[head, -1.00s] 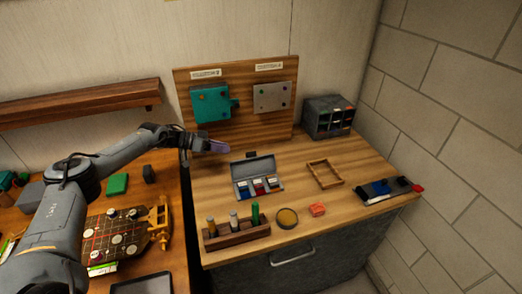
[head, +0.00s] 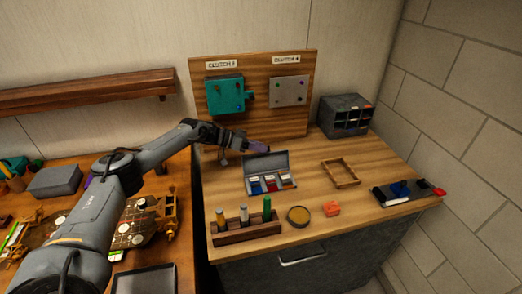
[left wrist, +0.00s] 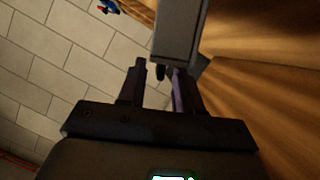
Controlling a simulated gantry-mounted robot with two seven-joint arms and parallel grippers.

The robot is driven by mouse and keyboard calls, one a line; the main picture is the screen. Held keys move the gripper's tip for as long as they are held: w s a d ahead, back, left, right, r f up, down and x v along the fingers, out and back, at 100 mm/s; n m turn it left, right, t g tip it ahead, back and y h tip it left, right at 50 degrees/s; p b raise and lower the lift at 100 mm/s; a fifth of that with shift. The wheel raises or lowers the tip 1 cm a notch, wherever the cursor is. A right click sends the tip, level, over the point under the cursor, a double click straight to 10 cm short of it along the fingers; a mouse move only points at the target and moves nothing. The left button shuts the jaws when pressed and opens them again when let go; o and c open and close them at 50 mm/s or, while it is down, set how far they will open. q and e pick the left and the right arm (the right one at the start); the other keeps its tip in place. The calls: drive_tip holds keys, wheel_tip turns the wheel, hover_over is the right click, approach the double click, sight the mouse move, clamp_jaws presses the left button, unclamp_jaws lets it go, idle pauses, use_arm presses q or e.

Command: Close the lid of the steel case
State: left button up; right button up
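The steel case (head: 272,184) stands on the wooden bench, its grey lid (head: 268,163) raised at the back and its compartments showing blue, red and other coloured contents. My left gripper (head: 259,146) is just behind and above the lid's upper edge; I cannot tell if it touches. In the left wrist view its two dark purple fingers (left wrist: 159,86) are apart with nothing held between them. A grey slab, probably the lid (left wrist: 178,35), lies just beyond the fingertips there. My right gripper is not in view.
A wooden block with several upright tubes (head: 245,228), a round tin (head: 298,215), an orange block (head: 332,208) and a wooden frame (head: 340,174) surround the case. Behind is an upright board (head: 263,110) with teal and grey boxes. A dark organiser (head: 343,117) stands at the back right.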

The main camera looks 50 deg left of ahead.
use_arm(q)
drive_tip(key=shift+w+d+f, duration=0.15)
drive_tip(key=shift+w+d, duration=0.1)
drive_tip(key=shift+w, duration=0.2)
clamp_jaws()
